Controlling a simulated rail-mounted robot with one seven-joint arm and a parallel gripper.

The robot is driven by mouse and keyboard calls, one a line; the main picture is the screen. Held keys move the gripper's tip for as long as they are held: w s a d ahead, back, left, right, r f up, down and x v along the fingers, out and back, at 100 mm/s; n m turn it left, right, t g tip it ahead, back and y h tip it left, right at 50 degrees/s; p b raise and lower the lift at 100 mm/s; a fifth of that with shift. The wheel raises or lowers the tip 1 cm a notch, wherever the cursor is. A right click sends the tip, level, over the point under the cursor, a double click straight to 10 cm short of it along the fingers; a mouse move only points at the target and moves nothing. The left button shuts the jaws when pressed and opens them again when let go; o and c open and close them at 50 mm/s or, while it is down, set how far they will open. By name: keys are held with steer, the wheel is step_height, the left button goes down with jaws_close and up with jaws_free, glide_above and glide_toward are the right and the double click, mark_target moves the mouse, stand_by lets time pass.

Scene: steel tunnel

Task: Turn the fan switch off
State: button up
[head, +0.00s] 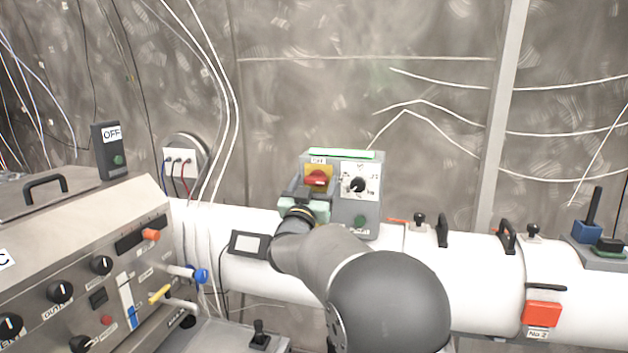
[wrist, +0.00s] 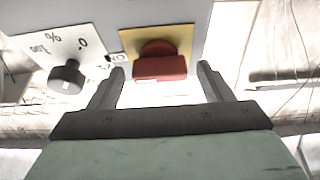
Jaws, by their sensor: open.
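A red rotary switch on a yellow plate (head: 319,172) sits on the upper left of the grey control box (head: 346,209). A small label, apparently OFF, is above it. In the wrist view the red switch handle (wrist: 160,68) lies crosswise, in front of the yellow plate. My gripper (head: 306,191) is at the box, just below the switch in the head view. In the wrist view its two fingers (wrist: 161,75) are open, one on each side of the red handle, with a gap on both sides. The fingers are mostly hidden in the head view.
A black dial (head: 357,185) on a white scale is right of the switch; it also shows in the wrist view (wrist: 66,77). A green button (head: 360,221) is below it. White pipe (head: 470,270) runs behind my arm. A steel panel (head: 90,270) with knobs stands left.

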steer(key=shift+w, duration=0.1)
steer(key=c, duration=1)
steer(key=shift+n, duration=0.6)
steer(key=n+y+b, duration=0.2)
steer(key=n+y, duration=0.1)
steer(key=n, duration=0.2)
steer(key=shift+d+n+t, duration=0.1)
steer(key=shift+n+t, duration=0.2)
steer(key=shift+n, duration=0.1)
steer(key=n+y, duration=0.1)
steer(key=n, duration=0.2)
steer(key=n+y, duration=0.2)
steer(key=n, duration=0.1)
steer(key=shift+r+g, duration=0.15)
steer(key=shift+g, duration=0.25)
steer(key=n+y, duration=0.1)
steer(key=n, duration=0.1)
steer(key=n+g, duration=0.1)
steer(key=n, duration=0.2)
steer(key=shift+r+y+p, duration=0.1)
steer(key=shift+y+p, duration=0.25)
steer(key=shift+y, duration=0.05)
steer(key=shift+n+g+p, duration=0.8)
steer(key=shift+n+g, duration=0.2)
steer(key=shift+n, duration=1.1)
